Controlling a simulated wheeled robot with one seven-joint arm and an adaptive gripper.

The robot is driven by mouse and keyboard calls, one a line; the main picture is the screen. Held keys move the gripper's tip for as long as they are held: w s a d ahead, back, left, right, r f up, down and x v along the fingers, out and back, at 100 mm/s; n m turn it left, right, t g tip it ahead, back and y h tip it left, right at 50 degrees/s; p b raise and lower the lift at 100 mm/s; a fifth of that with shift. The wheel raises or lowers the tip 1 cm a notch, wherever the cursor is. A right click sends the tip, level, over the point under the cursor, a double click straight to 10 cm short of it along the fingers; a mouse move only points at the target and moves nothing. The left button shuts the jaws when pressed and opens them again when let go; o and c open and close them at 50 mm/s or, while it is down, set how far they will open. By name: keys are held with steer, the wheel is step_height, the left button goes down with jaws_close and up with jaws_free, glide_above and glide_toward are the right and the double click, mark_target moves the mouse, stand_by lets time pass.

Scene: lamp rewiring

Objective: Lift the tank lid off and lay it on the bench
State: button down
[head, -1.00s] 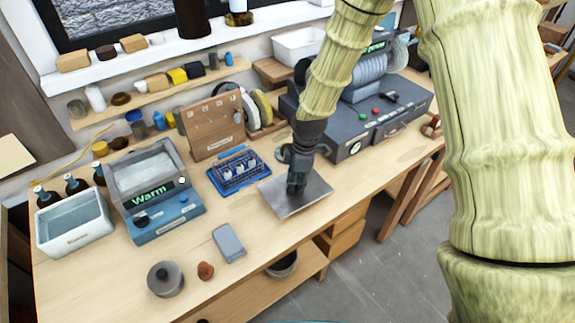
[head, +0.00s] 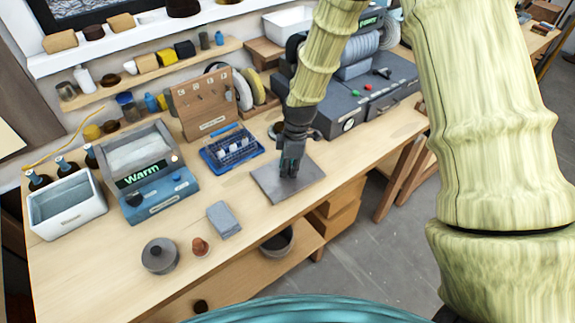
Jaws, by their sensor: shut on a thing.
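The tank lid, a flat grey square plate (head: 264,183), lies level at or just above the bench top, right of the bench's middle; I cannot tell whether it touches the wood. My gripper (head: 290,172) points down on the middle of the plate and is shut on it; the fingertips and the grasped part are hard to see. The tank, a blue unit marked "Warm" (head: 160,198), stands to the left with its top uncovered and a pale basin showing. The wooden bench (head: 110,285) holds all of these.
A blue rack (head: 215,160) stands just behind and left of the plate. A dark grey machine (head: 350,112) stands behind right. A white tub (head: 68,207) is far left.

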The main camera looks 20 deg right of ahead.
steer(key=shift+s+r, duration=0.25)
steer(key=shift+w+f, duration=0.2)
steer(key=c, duration=1.5)
jaws_free()
steer(key=shift+w+f, duration=0.15)
steer(key=shift+w, duration=0.05)
steer(key=shift+c, duration=0.2)
steer(key=o, duration=0.3)
steer(key=shift+o, duration=0.3)
steer(key=shift+s, duration=0.15)
steer(key=shift+s+r, duration=0.1)
steer(key=shift+r, duration=0.2)
step_height(320, 180, up, 12)
steer(key=d, duration=0.1)
steer(key=shift+s+d, duration=0.2)
